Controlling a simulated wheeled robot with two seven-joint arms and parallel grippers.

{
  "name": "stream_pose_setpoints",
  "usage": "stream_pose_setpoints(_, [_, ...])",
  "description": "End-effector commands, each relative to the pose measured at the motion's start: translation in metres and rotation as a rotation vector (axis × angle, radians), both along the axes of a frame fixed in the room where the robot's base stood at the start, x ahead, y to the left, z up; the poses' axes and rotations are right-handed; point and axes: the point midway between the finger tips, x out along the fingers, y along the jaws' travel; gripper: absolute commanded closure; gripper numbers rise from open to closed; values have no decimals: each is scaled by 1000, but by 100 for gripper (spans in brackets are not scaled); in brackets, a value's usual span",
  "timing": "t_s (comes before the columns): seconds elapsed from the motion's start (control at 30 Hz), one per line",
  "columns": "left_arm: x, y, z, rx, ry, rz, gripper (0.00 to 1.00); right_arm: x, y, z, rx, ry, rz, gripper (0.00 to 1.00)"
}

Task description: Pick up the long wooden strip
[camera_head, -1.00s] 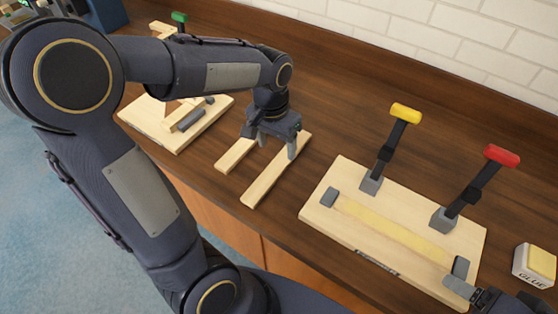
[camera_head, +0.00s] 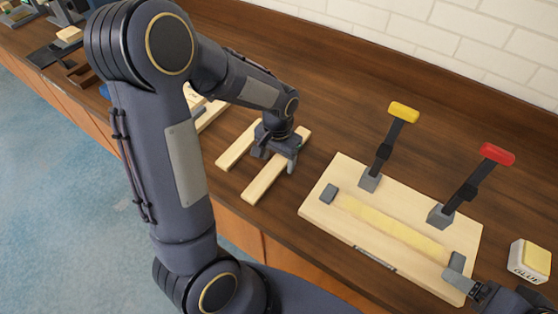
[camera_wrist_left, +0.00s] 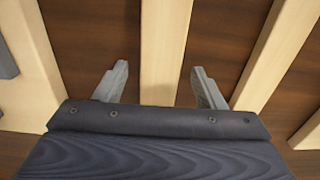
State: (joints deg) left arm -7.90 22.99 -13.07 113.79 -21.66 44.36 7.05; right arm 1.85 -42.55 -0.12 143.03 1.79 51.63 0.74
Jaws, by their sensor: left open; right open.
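Two pale wooden strips lie side by side on the bench. The nearer one (camera_head: 262,184) looks longer; the other strip (camera_head: 230,152) is partly hidden by my left arm. My left gripper (camera_head: 275,160) is open, pointing down over the nearer strip, with its fingers on either side of it. In the left wrist view this strip (camera_wrist_left: 165,45) runs between the open fingertips (camera_wrist_left: 158,75), with gaps on both sides; the other strip (camera_wrist_left: 284,50) slants at right. My right gripper (camera_head: 466,288) is open at the lower right, partly cut off, by the fixture board's corner.
A fixture board (camera_head: 330,222) with grey blocks, a yellowish strip (camera_head: 390,225) and yellow (camera_head: 404,112) and red (camera_head: 497,154) handled clamps stands to the right. A glue box (camera_head: 529,262) is at far right. Another board (camera_head: 212,113) lies behind my left arm.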

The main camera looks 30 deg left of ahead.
Motion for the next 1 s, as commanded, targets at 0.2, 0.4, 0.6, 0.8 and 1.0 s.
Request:
stream_pose_setpoints(0.2, [0,0,0,0,0,0,55,0,0,0,0,0,0,22])
stream_pose_setpoints(0.4, [0,0,0,0,0,0,81,0,0,0,0,0,0,22])
stream_pose_setpoints(0.6, [0,0,1,0,-1,0,88,0,0,0,0,0,0,22])
stream_pose_setpoints(0.8, [1,0,5,0,-3,0,88,0,0,0,0,0,0,22])
stream_pose_setpoints(1.0, [1,0,28,-1,-6,0,88,0,0,0,0,0,0,22])
